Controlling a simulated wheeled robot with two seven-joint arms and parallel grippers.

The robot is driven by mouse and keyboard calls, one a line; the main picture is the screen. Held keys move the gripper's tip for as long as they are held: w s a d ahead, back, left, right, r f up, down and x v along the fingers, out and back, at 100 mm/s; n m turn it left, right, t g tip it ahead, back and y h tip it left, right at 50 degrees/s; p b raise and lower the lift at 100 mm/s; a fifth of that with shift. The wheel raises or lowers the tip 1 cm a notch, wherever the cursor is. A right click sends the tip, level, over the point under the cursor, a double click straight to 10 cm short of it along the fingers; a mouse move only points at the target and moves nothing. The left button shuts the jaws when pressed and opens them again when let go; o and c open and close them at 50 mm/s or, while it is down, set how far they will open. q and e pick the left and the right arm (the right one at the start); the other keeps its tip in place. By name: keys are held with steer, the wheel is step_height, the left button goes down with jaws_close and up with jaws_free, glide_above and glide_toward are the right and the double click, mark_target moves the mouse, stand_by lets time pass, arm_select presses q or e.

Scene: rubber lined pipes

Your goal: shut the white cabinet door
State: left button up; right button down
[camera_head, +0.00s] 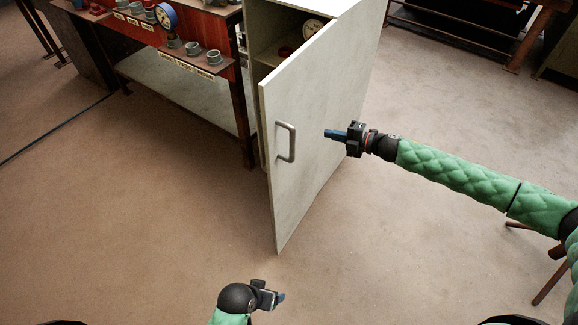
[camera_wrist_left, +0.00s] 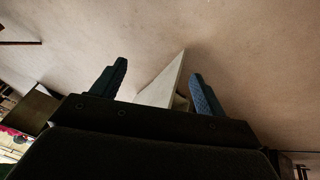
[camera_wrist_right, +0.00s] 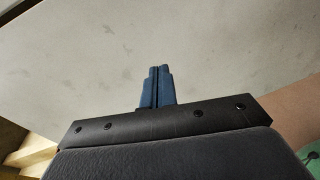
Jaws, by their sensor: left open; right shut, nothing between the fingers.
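The white cabinet door (camera_head: 308,130) stands wide open in the head view, with a grey bar handle (camera_head: 287,142) near its free edge. The cabinet (camera_head: 300,6) is behind it, its inside partly showing left of the door. My right gripper (camera_head: 328,134) is shut and empty, to the right of the handle and in front of the door's face. In the right wrist view its closed fingers (camera_wrist_right: 157,86) point at the pale door surface (camera_wrist_right: 220,40); I cannot tell whether they touch. My left gripper (camera_head: 282,297) is low at the front, apart from the door. Its fingers (camera_wrist_left: 158,80) are spread and empty.
A wooden workbench (camera_head: 130,32) with pipe fittings and a blue-rimmed gauge (camera_head: 167,17) stands left of the cabinet. Inside the cabinet are another gauge (camera_head: 312,29) and a red part (camera_head: 284,52). The brown floor (camera_head: 130,220) in front is clear.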

steer(key=s+n+g+y, duration=0.2)
steer(key=s+n+g, duration=0.2)
steer(key=s, duration=0.1)
steer(key=n+g+y+p, duration=0.1)
steer(key=n+g+p, duration=0.1)
steer(key=n+g, duration=0.4)
glide_toward(277, 165)
steer(key=s+a+g, duration=0.1)
steer(key=s+a, duration=0.1)
steer(key=s, duration=0.1)
steer(key=a, duration=0.1)
steer(key=w+a, duration=0.1)
steer(key=a+p, duration=0.1)
steer(key=shift+w+f+m, duration=0.2)
steer(key=shift+w+m, duration=0.1)
steer(key=shift+w+a, duration=0.25)
steer(key=shift+a, duration=0.15)
arm_select(q)
step_height(277, 165, up, 14)
steer(key=a, duration=0.1)
steer(key=shift+f, duration=0.2)
steer(key=shift+s, duration=0.15)
arm_select(e)
steer(key=shift+a, duration=0.15)
